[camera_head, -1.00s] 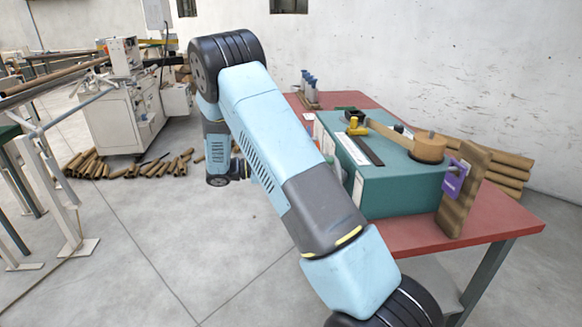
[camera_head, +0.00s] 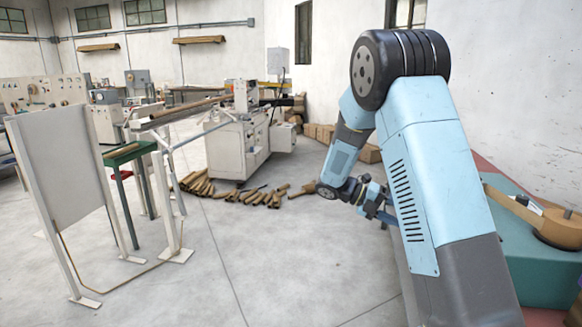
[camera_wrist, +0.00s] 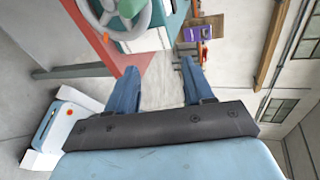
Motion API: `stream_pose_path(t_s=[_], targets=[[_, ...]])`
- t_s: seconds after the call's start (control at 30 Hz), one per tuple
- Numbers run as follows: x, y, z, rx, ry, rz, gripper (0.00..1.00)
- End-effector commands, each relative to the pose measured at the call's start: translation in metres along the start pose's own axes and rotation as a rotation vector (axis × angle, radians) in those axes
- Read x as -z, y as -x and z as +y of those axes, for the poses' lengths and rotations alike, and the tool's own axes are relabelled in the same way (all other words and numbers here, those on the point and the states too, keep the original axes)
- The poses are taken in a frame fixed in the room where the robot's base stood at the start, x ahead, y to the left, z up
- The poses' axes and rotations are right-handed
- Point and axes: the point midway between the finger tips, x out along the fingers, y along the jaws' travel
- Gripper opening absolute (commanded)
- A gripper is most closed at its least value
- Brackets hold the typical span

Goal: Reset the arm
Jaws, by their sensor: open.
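My light blue and black arm fills the right half of the head view, bent at a high elbow. My gripper (camera_head: 380,212) hangs beyond the upper arm link, partly hidden by it. In the wrist view my gripper (camera_wrist: 158,82) shows two blue fingers spread well apart with nothing between them. The red table (camera_wrist: 106,52) and the teal machine with a pale handwheel (camera_wrist: 112,22) lie beyond the fingers, apart from them.
The teal machine (camera_head: 545,268) stands at the right edge, partly hidden by my arm. Cardboard tubes (camera_head: 250,196) lie on the floor by a white winding machine (camera_head: 238,145). A pale panel stand (camera_head: 65,170) is at left. The middle floor is clear.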

Motion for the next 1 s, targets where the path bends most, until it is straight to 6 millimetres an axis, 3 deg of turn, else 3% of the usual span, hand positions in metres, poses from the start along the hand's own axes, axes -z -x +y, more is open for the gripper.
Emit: stream_pose_path(t_s=[0.1, 0.4, 1.0], targets=[[0.017, -0.004, -0.024, -0.105, -0.177, 0.041, 0.52], [0.065, -0.009, -0.070, -0.339, -0.632, 0.193, 0.52], [0.166, -0.003, -0.135, -0.696, -1.513, 0.706, 0.52]])
